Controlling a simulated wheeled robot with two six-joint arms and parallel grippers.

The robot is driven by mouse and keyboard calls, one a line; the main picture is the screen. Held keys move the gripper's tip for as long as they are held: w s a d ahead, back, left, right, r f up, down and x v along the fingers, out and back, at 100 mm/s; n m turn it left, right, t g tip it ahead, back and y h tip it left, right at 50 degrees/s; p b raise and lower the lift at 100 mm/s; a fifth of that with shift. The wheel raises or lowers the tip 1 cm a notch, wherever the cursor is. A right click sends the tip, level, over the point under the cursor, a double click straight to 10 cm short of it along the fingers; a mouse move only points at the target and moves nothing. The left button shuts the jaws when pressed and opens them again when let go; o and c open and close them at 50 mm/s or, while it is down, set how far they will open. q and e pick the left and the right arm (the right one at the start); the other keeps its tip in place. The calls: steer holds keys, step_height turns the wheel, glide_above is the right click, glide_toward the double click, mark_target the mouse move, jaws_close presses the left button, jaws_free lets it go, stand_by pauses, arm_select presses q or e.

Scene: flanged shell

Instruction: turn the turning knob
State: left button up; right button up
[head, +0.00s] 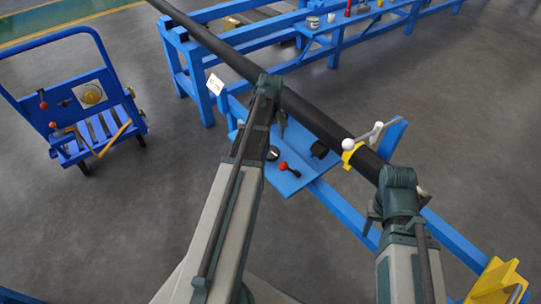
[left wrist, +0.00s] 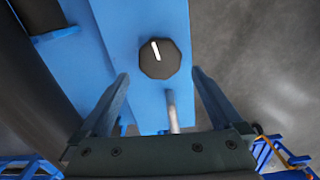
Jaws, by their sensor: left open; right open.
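The turning knob (left wrist: 159,59) is black and many-sided with a white pointer line, on a blue panel (left wrist: 205,20). In the left wrist view the line points up and slightly left. The knob also shows in the head view (head: 272,153), beside my left arm. My left gripper (left wrist: 160,74) is open, its fingers either side of the knob in the picture, with visible space between. I cannot tell its height above the panel. In the head view my left gripper (head: 281,122) is partly hidden by its arm. My right gripper (head: 396,208) is open near the dark pipe, away from the knob.
A red-tipped lever (head: 284,167) stands close to the knob; a grey rod (left wrist: 172,110) shows between my left fingers. A long dark pipe (head: 325,124) crosses above the panel, with a yellow clamp (head: 352,153). A blue cart (head: 88,120) stands at left on open floor.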

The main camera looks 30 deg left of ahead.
mark_target(270, 151)
arm_select(q)
step_height(270, 151, down, 6)
steer(key=b, duration=0.4)
steer(key=shift+b, duration=0.4)
steer(key=shift+r, duration=0.1)
steer(key=c, duration=1.1)
steer(key=shift+m, duration=0.7)
steer(key=o, duration=1.1)
steer(key=shift+r, duration=0.1)
